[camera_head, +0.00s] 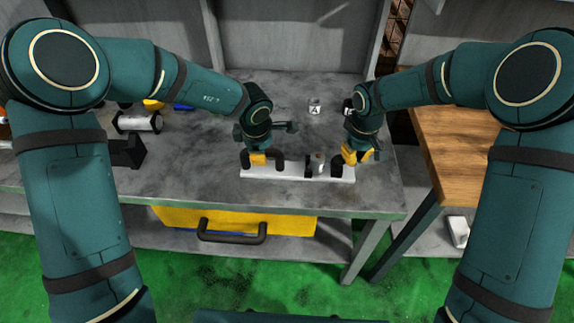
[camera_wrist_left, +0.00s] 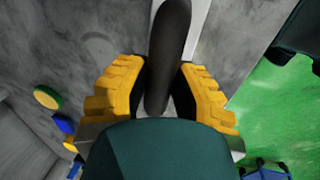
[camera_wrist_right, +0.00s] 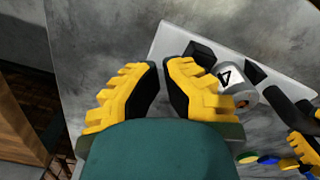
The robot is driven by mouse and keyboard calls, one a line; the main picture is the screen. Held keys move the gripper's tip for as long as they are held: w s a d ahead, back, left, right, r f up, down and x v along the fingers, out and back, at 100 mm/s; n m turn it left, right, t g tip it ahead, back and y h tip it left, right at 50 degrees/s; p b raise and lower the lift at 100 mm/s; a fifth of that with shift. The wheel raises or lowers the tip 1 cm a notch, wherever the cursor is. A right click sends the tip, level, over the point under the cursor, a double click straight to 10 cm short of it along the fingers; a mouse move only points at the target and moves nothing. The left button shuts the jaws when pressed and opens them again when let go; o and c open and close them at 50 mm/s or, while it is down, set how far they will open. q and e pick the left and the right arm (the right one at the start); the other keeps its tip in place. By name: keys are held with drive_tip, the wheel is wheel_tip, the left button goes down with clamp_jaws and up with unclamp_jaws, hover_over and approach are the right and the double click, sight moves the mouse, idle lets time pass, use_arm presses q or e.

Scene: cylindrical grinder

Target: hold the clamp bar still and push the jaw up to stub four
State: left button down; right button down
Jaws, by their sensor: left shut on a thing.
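The clamp bar (camera_head: 292,178) is a long pale strip lying near the bench's front edge. My left gripper (camera_head: 258,160) is shut on its dark upright handle (camera_wrist_left: 168,50) at the left end. Stub four (camera_wrist_right: 230,78), a grey cylinder marked 4 with a copper-coloured end, lies over the bar between two black blocks. The block nearer my right gripper is the jaw (camera_wrist_right: 201,52); the other block (camera_wrist_right: 254,72) is on the far side. Whether jaw and stub touch, I cannot tell. My right gripper (camera_wrist_right: 162,72) is shut and empty, beside the bar's right end.
A roller on a black stand (camera_head: 138,122) is at the left. A wooden table (camera_head: 465,145) adjoins at the right.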

drive_tip(key=shift+s+d+f, duration=0.1)
drive_tip(key=shift+s+f, duration=0.05)
drive_tip(key=shift+s, duration=0.1)
idle(0.7)
drive_tip(key=shift+w+r, duration=0.15)
drive_tip(key=shift+r, duration=1.6)
drive_tip(key=shift+a, duration=3.85)
idle(0.4)
wheel_tip(320, 180, up, 7)
drive_tip(key=shift+d, duration=0.45)
idle(0.7)
